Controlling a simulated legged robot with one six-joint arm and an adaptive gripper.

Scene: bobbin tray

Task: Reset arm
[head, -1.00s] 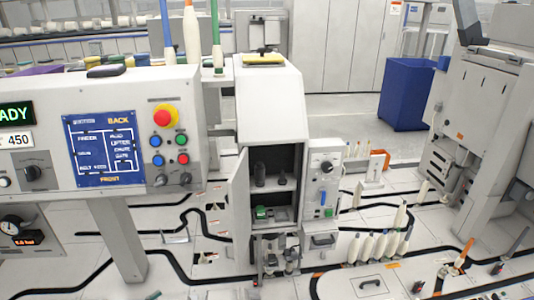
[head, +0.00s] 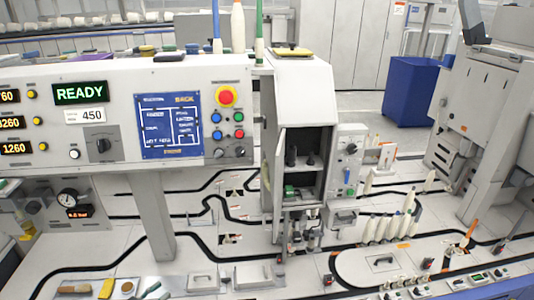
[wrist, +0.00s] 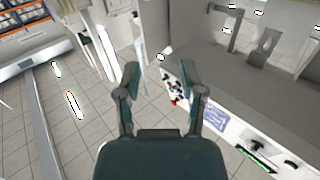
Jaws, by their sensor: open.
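My gripper (wrist: 160,80) shows in the wrist view with its two dark fingers spread apart and nothing between them. Past the fingers are a tiled floor (wrist: 75,100) and a white panel with small buttons (wrist: 175,92) and a blue display (wrist: 216,121). The fingers appear clear of these. Neither my arm nor my gripper shows in the head view.
The head view shows a control panel (head: 125,78) at left and a white cabinet with an open compartment (head: 300,85) in the middle. Several white bobbins (head: 383,229) stand at right. A blue bin (head: 408,92) is behind, beside open floor.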

